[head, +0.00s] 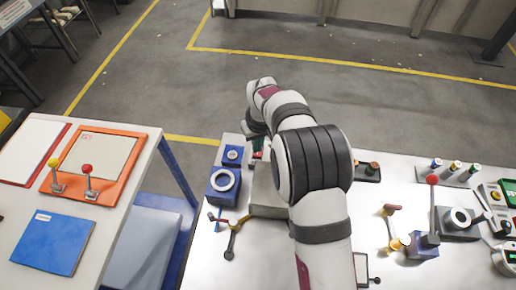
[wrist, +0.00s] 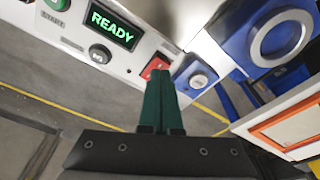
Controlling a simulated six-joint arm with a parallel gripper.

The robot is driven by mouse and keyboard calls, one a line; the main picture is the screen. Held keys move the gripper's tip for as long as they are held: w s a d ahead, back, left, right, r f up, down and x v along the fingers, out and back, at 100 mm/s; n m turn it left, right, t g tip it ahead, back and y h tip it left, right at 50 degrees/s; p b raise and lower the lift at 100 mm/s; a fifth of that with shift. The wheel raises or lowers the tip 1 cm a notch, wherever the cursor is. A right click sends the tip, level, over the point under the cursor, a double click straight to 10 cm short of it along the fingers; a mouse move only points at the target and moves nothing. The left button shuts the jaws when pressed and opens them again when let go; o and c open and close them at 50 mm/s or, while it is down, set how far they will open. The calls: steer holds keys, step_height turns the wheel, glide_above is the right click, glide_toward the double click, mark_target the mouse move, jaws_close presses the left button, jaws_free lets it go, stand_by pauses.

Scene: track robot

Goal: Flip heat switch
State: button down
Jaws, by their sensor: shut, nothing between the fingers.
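In the wrist view, a red switch (wrist: 150,72) sits at the edge of a white panel, partly hidden behind my gripper (wrist: 160,75). I cannot read a label that names it as the heat switch. My gripper's two green fingers are shut together and empty, with their tips at the red switch. Whether they touch it, I cannot tell. The panel also carries a lit READY display (wrist: 112,24), a round grey knob (wrist: 100,53) and a green button (wrist: 58,4). In the head view, my arm hides most of this panel, and only a bit of green finger shows.
A small blue box with a round button (wrist: 197,78) and a larger blue box with a white ring (wrist: 282,40) stand close right of the fingers. In the head view, levers (head: 432,205) stand right of my arm. A side table (head: 125,200) is at left.

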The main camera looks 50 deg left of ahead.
mark_target(258, 154)
steer(key=shift+f, duration=0.75)
steer(key=shift+r, duration=3.5)
steer(key=w+d+r+m, duration=0.2)
steer(key=w+d+r, duration=0.15)
steer(key=d, duration=0.25)
steer(key=w+d+r+m, duration=0.3)
steer(key=d+r, duration=0.1)
steer(key=d, duration=0.3)
steer(key=s+d+r+m, duration=0.1)
steer(key=d+r+m, duration=0.2)
steer(key=d, duration=0.5)
steer(key=s+d+r+m, duration=0.1)
steer(key=d+r+m, duration=0.15)
steer(key=d, duration=0.65)
steer(key=s+d+f+m, duration=0.2)
steer(key=s+d+m, duration=0.8)
steer(key=s+d, duration=0.4)
steer(key=shift+s+d+g, duration=0.2)
steer(key=shift+s+g, duration=0.1)
steer(key=shift+s, duration=0.35)
